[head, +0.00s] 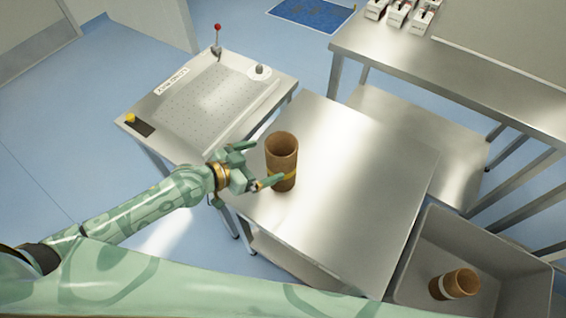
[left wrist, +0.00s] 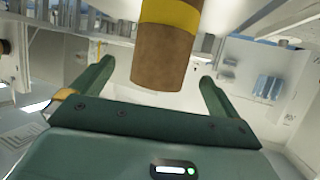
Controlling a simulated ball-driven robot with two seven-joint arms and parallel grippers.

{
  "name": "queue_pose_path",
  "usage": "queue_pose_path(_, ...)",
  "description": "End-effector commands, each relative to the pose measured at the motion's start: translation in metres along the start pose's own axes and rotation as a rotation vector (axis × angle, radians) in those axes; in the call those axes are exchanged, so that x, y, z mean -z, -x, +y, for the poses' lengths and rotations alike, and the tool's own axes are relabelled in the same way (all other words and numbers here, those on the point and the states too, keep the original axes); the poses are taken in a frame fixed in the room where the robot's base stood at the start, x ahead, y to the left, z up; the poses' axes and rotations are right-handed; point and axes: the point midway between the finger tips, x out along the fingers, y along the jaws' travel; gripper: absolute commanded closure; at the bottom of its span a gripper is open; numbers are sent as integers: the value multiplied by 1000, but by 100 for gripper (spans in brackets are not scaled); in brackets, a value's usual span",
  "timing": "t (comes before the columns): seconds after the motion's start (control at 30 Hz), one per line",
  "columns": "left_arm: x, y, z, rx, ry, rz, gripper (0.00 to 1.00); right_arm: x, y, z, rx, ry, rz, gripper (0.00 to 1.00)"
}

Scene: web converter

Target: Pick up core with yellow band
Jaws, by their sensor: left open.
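The brown core with the yellow band (head: 282,153) stands upright on the steel table (head: 350,170), near its left edge. My left gripper (head: 258,168) is open at the core's left side, with a finger at about the height of the yellow band. In the left wrist view the core (left wrist: 163,58) appears between and beyond the two open fingers of my left gripper (left wrist: 155,85). The jaws are not closed on it, and I cannot tell whether a finger touches it. My right gripper is not in view.
A grey bin (head: 415,270) at the lower right holds another brown core with a white band (head: 455,284). A machine with a red-knobbed lever (head: 215,95) stands behind the table's left side. A steel bench (head: 460,70) stands at the upper right. The table's right half is clear.

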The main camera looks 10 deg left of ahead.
Motion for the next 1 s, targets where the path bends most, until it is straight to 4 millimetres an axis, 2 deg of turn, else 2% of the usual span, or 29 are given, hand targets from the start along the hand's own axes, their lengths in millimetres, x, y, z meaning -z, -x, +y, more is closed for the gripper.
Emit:
queue_pose_path(0.17, 0, -15, 0, 0, 0, 0, 0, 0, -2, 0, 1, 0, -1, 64)
queue_pose_path(0.47, -3, -59, -2, 0, 0, 0, 0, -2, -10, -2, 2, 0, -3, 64)
queue_pose_path(0.73, -3, -63, -2, 0, -1, -1, 0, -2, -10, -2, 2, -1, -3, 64)
queue_pose_path(0.77, -3, -63, -2, 0, -1, -1, 6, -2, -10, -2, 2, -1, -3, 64)
queue_pose_path(0.97, -3, -63, -2, 0, -1, -1, 61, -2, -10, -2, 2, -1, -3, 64)
queue_pose_path(1.0, -2, -63, -2, 1, -1, 0, 62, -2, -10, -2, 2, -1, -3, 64)
